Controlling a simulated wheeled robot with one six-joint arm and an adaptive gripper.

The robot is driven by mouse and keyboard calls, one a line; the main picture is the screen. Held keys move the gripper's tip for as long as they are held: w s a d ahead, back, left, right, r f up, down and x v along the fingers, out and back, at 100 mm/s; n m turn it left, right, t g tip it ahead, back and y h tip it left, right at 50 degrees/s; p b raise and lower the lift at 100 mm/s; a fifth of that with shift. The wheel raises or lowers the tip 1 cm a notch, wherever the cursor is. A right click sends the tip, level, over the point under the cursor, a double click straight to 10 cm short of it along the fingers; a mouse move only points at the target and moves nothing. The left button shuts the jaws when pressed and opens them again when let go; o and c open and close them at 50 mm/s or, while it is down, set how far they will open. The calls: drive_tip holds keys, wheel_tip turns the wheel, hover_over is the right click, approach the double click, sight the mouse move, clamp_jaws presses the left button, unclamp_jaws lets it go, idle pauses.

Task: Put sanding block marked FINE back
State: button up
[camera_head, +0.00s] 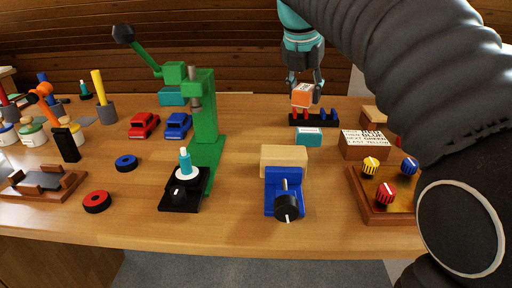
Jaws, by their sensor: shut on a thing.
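My gripper (304,84) hangs at the upper right of centre, pointing down. Its fingers are shut on an orange block (302,96) with a pale label on its top; the writing is too small to read. The block is held over or just in front of a black rack (329,122) with small red and blue pieces; I cannot tell the exact gap. A teal block (308,137) with a white label lies on the bench in front of the rack. Its label is also too small to read, so I cannot tell which block is marked FINE.
A blue vise (270,202) with a wooden block (284,159) stands at front centre. A green press (207,130) stands left of it. A knob panel (370,208) and a lettered sign block (364,138) are at right. Red and blue cars (144,125) sit left. Bench between press and rack is clear.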

drive_tip(key=shift+s+d+f, duration=0.15)
drive_tip(key=shift+f, duration=0.15)
drive_tip(key=b, duration=0.1)
hover_over(258, 140)
drive_tip(key=s, duration=0.1)
drive_tip(key=f, duration=0.6)
drive_tip(key=shift+s+a+f, duration=0.1)
drive_tip(key=shift+a+f, duration=0.2)
drive_tip(key=shift+f, duration=0.05)
drive_tip(key=shift+f+b, duration=0.65)
drive_tip(key=shift+f, duration=1.3)
drive_tip(key=shift+f, duration=0.15)
drive_tip(key=o, duration=1.1)
drive_tip(key=p+v, duration=0.2)
drive_tip(key=v, duration=1)
drive_tip(key=shift+p, duration=0.3)
